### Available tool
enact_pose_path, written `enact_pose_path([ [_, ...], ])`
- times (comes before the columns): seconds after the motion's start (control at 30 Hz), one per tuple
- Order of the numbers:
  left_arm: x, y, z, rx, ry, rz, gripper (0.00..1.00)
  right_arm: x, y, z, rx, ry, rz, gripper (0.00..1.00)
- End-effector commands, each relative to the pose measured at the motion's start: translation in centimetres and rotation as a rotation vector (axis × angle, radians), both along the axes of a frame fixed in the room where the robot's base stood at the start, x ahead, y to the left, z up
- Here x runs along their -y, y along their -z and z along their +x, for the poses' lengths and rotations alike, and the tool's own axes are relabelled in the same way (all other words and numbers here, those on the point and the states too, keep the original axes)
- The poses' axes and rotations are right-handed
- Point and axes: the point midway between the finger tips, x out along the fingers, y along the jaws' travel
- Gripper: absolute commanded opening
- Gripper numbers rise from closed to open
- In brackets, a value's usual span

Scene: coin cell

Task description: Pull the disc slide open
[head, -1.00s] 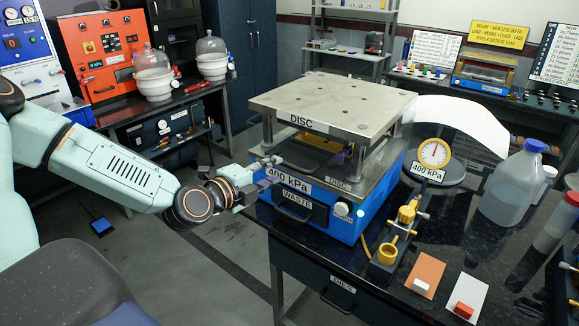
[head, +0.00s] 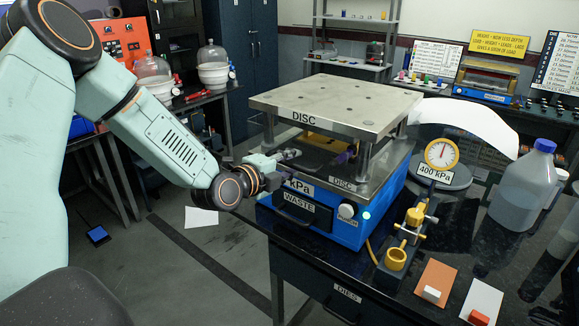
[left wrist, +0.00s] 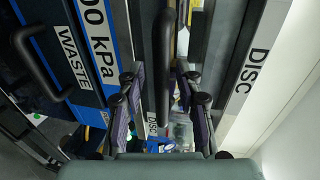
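The blue press (head: 330,232) stands on the black bench, with a "DISC" label on its top plate (head: 335,106) and another on the lower front edge (head: 343,186). My left gripper (head: 290,155) is at the front of the gap between the plates, above the "WASTE" drawer (head: 300,210). In the left wrist view its two purple-padded fingers (left wrist: 160,95) are apart. A black bar handle (left wrist: 165,60) lies in line with the space between them, with no clear contact on either side. The disc slide is mostly hidden in the head view. My right gripper is not in view.
A pressure gauge (head: 441,152) stands right of the press, with a small brass fixture (head: 410,228) in front of it. A large bottle (head: 525,185) is farther right. Two cards with small blocks (head: 432,294) lie near the bench's front. The top plate (head: 330,90) overhangs my gripper.

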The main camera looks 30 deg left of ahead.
Motion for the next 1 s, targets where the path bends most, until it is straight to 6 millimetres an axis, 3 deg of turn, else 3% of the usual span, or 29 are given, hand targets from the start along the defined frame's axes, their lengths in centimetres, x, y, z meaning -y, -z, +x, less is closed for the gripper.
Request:
enact_pose_path([
  [0.2, 0.0, -0.04, 0.0, 0.0, 0.0, 0.0, 0.34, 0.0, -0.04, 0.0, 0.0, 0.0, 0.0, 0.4],
  [0.6, -0.02, 0.0, -0.02, 0.0, 0.0, 0.0, 0.0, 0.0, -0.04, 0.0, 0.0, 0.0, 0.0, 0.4],
  [1.0, -0.01, -0.03, -0.02, 0.0, 0.0, 0.0, 0.0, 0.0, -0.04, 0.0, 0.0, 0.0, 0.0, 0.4],
])
